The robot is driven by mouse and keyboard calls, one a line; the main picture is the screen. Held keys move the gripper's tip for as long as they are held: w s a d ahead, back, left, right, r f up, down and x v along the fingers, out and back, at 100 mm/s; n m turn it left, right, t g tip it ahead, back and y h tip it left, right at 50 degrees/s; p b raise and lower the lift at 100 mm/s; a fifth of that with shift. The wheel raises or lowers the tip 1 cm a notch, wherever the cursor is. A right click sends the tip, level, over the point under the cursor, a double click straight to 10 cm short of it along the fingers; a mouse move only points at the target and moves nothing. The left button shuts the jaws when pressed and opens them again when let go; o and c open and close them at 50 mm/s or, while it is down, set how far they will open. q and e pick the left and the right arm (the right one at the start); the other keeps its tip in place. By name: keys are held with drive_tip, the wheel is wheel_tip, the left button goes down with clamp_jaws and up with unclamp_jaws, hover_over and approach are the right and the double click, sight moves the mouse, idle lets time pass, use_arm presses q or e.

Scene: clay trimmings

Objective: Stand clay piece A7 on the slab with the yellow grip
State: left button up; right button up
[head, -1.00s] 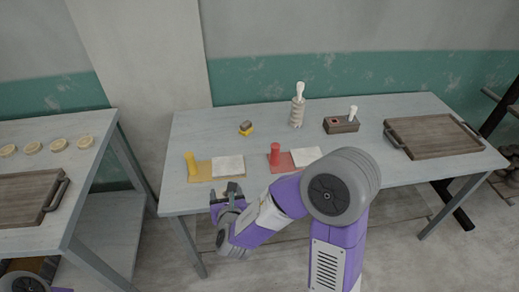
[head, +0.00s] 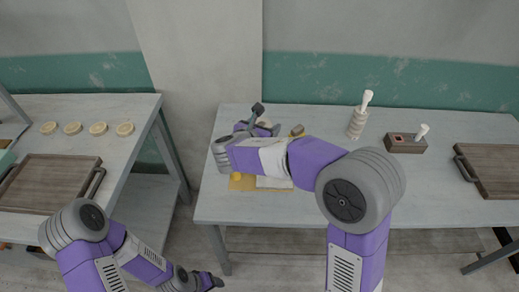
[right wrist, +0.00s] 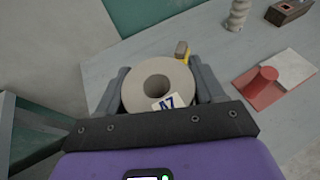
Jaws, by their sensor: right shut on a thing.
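Clay piece A7 (right wrist: 157,82) is a thick grey ring with a central hole and a white tag reading A7. My right gripper (right wrist: 163,88) is shut on it, one finger on each side. In the head view that gripper (head: 256,122) is over the left part of the grey table, with a pale bit of the piece showing beside its fingers. The slab with the yellow grip (head: 238,185) lies below my right forearm, partly hidden, with a pale square (head: 273,182) at its right. My left gripper (head: 208,281) is low at the bottom, too small to read.
The red-gripped slab (right wrist: 247,91) lies farther right, hidden in the head view. A yellow-and-grey block (head: 297,131), a ribbed pale pot (head: 357,123), a dark box (head: 405,144) and a wooden tray (head: 492,168) share the table. A left table (head: 130,147) holds several clay discs.

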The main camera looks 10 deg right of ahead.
drive_tip(key=f, duration=0.1)
drive_tip(key=f+b, duration=0.1)
drive_tip(key=f, duration=0.2)
drive_tip(key=shift+s, duration=0.25)
drive_tip(key=shift+f+b, duration=1.2)
drive_tip(key=shift+f, duration=1.45)
drive_tip(key=shift+f, duration=0.25)
drive_tip(key=o, duration=1.5)
drive_tip(key=shift+r, duration=0.1)
drive_tip(key=shift+s+a+r, duration=0.1)
drive_tip(key=shift+a+r, duration=0.05)
drive_tip(key=shift+r, duration=0.05)
drive_tip(key=p+v, duration=0.3)
drive_tip(key=v, duration=0.8)
drive_tip(key=shift+s+a, duration=0.2)
drive_tip(key=shift+s, duration=0.05)
